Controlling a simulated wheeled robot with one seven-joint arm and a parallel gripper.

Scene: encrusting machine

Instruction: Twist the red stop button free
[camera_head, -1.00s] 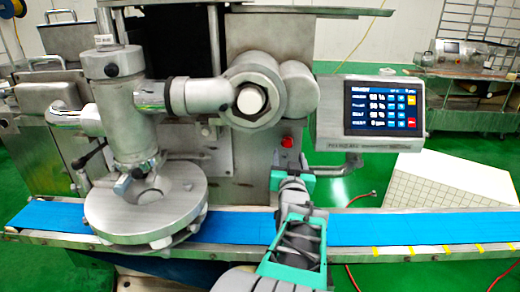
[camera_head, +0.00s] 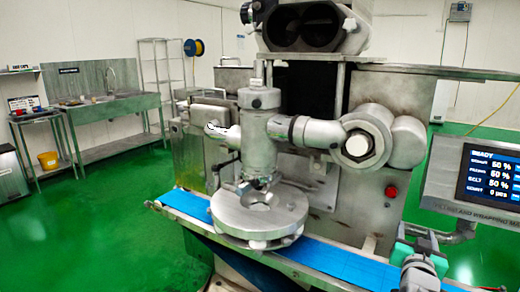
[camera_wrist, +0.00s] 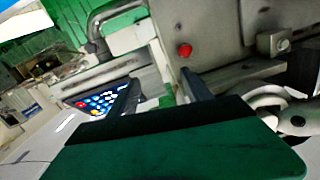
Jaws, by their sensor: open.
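The red stop button (camera_head: 391,192) sits on the metal front of the encrusting machine, right of the big hex-nut fitting and above the blue belt. In the wrist view the red button (camera_wrist: 184,50) shows beyond my fingers, above the gap between them. My gripper (camera_wrist: 163,90) is open, with its two dark fingers apart and nothing between them. In the head view my arm shows at the lower right, with my gripper (camera_head: 418,246) below and right of the button. The gripper is apart from the button.
The control screen (camera_head: 490,176) stands close to the right of the button. The blue belt (camera_head: 345,262) runs below it. The round metal plate (camera_head: 259,212) and pipes (camera_head: 300,131) stand to the left. A sink bench (camera_head: 100,100) is far left, with open green floor before it.

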